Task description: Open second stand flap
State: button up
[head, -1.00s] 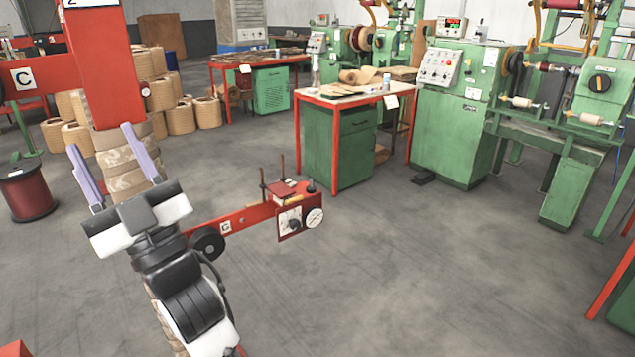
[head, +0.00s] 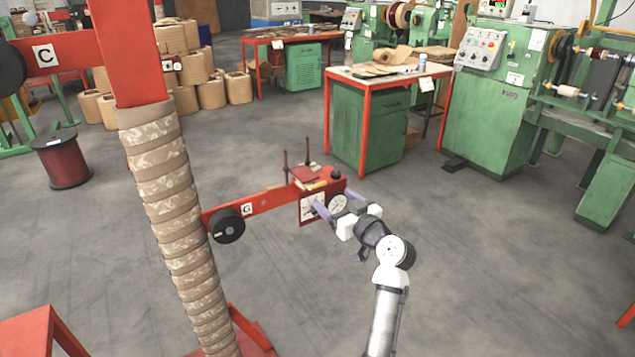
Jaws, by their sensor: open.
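A red stand has a tall post (head: 127,50) above a column of stacked brown coils (head: 165,200). A red arm marked G (head: 268,203) reaches right from the column, with a black round knob (head: 227,225) near its inner end. At its outer end is a red box (head: 305,208) with a white panel and round gauge (head: 338,203). A higher red arm marked C (head: 70,50) reaches left. My gripper (head: 331,197) is open, its lavender fingers in front of the box's dial face. Whether they touch it cannot be told. They partly hide the panel. No part is clearly recognisable as a flap.
A red-framed table with a green cabinet (head: 368,125) stands behind the box. Green winding machines (head: 490,110) stand at the right. A dark red spool (head: 62,163) and several brown coils (head: 210,94) are at the left. The grey floor (head: 500,270) at right is clear.

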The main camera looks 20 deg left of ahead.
aim_at(319, 186)
jog(key=p+x, duration=0.2)
jog(key=x, duration=0.7)
